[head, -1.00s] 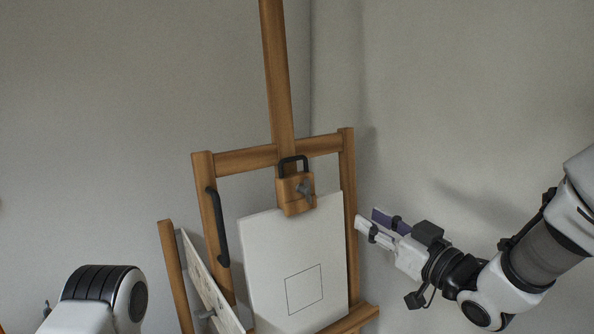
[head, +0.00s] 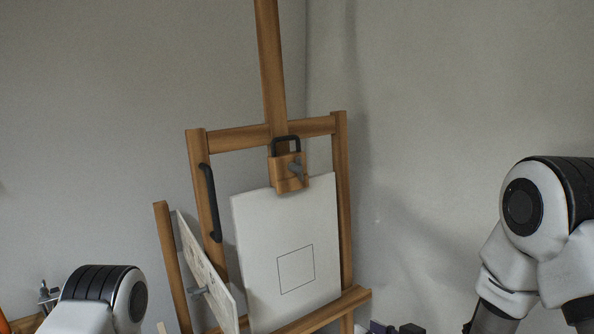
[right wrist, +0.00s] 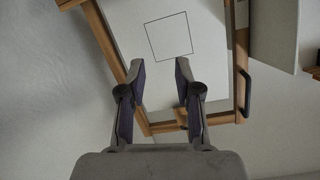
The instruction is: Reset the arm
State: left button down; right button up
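My right arm comes in from the right in the head view, and the top of its gripper (head: 396,328) just shows at the bottom edge, right of the easel (head: 341,200). In the right wrist view my right gripper (right wrist: 160,72) is open, its two fingers apart with nothing between them. The white canvas (head: 285,230) with a drawn square stands upright on the easel, under a wooden clamp block (head: 290,173). The canvas also shows beyond the fingers in the right wrist view (right wrist: 205,60). Only part of my left arm shows at the lower left; its gripper is out of view.
A second panel (head: 205,272) leans at the easel's left side, with a grey knob on it. A black handle (head: 209,203) is on the easel's left post. The wall behind is bare, and the space right of the easel is open.

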jog(key=s+d+f+m+g+h+b, duration=0.1)
jog(key=s+f+g, duration=0.15)
jog(key=f, duration=0.55)
jog(key=s+d+f+m+g+h+b, duration=0.1)
jog(key=s+f, duration=0.3)
jog(key=f, duration=0.4)
jog(key=s+d+f+m+g+h+b, duration=0.1)
jog(key=s+d+f+g+h, duration=0.1)
jog(key=s+f, duration=0.55)
jog(key=s+d+f+m+g+h+b, duration=0.1)
jog(key=s+d+f+g, duration=0.2)
jog(key=s+f, duration=0.45)
jog(key=s+d+g+h, duration=0.2)
jog(key=s+d+g, duration=0.1)
jog(key=s, duration=0.6)
jog(key=shift+d, duration=0.15)
